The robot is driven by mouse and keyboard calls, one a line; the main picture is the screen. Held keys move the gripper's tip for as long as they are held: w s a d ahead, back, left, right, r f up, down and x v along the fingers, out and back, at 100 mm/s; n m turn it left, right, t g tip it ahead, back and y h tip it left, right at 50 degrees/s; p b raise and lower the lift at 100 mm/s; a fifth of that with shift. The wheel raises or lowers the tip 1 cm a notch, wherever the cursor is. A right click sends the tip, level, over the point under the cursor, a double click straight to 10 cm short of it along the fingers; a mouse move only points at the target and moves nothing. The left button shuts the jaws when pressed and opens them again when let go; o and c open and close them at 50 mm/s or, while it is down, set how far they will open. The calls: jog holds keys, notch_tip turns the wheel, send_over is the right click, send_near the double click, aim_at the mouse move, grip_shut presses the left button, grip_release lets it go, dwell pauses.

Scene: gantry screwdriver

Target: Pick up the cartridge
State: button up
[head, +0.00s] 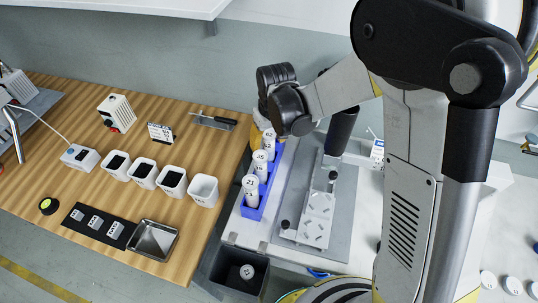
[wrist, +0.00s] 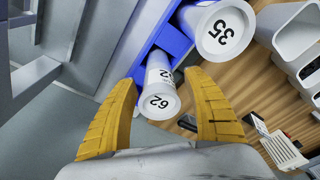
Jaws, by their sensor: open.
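Several white cylindrical cartridges with printed numbers stand in a row in a blue rack (head: 249,212) on the light bench. In the head view they include cartridge 21 (head: 250,190), cartridge 35 (head: 260,163) and cartridge 62 (head: 269,142). My gripper (wrist: 160,80) is open, with yellow fingers on either side of cartridge 62 (wrist: 160,98) in the wrist view. A gap shows beside it, mainly at the right finger. Cartridge 35 (wrist: 222,32) is just beyond the right finger. In the head view my arm hides most of the gripper.
A grey plate with a white fixture (head: 316,215) is right of the rack. The wooden table (head: 60,160) at left holds white cups (head: 173,180), a metal tray (head: 153,240) and a screwdriver (head: 215,121). A black bin (head: 238,275) is in front of the rack.

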jog(key=shift+w+f, duration=0.1)
jog(key=shift+f, duration=0.3)
jog(key=shift+r, duration=0.1)
grip_shut()
